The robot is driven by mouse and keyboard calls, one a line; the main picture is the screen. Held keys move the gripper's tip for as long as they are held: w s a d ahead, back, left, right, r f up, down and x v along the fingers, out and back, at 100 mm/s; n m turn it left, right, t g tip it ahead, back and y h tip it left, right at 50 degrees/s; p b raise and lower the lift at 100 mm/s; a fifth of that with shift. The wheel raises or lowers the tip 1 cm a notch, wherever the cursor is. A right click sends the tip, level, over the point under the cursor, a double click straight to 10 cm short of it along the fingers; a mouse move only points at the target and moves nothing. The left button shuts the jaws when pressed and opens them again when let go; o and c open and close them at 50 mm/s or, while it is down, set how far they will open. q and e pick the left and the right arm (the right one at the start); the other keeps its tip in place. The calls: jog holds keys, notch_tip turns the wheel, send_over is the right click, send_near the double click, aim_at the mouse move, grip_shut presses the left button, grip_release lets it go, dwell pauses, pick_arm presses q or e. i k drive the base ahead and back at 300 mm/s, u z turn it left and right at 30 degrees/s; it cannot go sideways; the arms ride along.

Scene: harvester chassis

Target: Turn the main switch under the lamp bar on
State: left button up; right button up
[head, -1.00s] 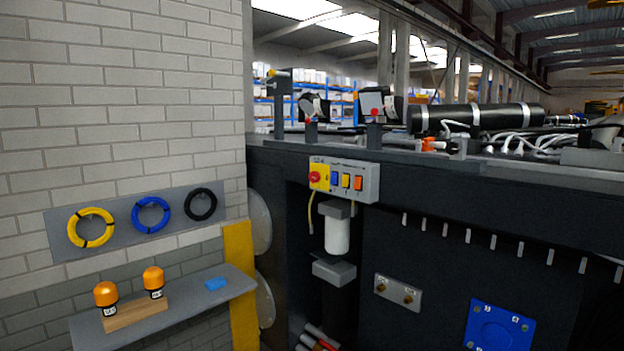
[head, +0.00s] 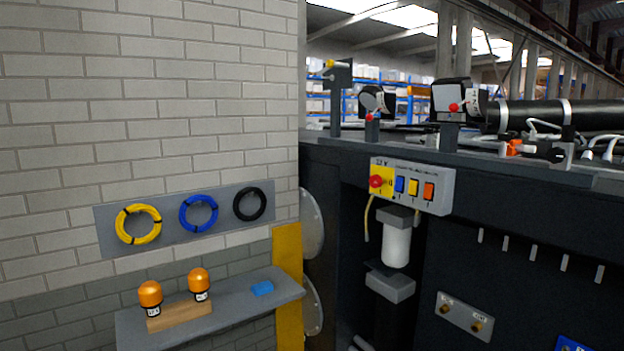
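In the head view a grey switch box (head: 433,188) is fixed to the front of the dark chassis. At its left end a red rotary main switch (head: 376,182) sits on a yellow plate. Two orange beacon lamps (head: 199,279) stand on a wooden block on the shelf at lower left. Neither of my grippers is in view.
A yellow post (head: 288,280) stands between wall and chassis (head: 500,200). A white filter cylinder (head: 397,243) hangs under the switch box. Cable coils (head: 199,213) hang on the wall.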

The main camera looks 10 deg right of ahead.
aim_at(376, 181)
jog(key=u, duration=0.3)
jog(key=i, duration=0.9)
jog(key=z, duration=0.15)
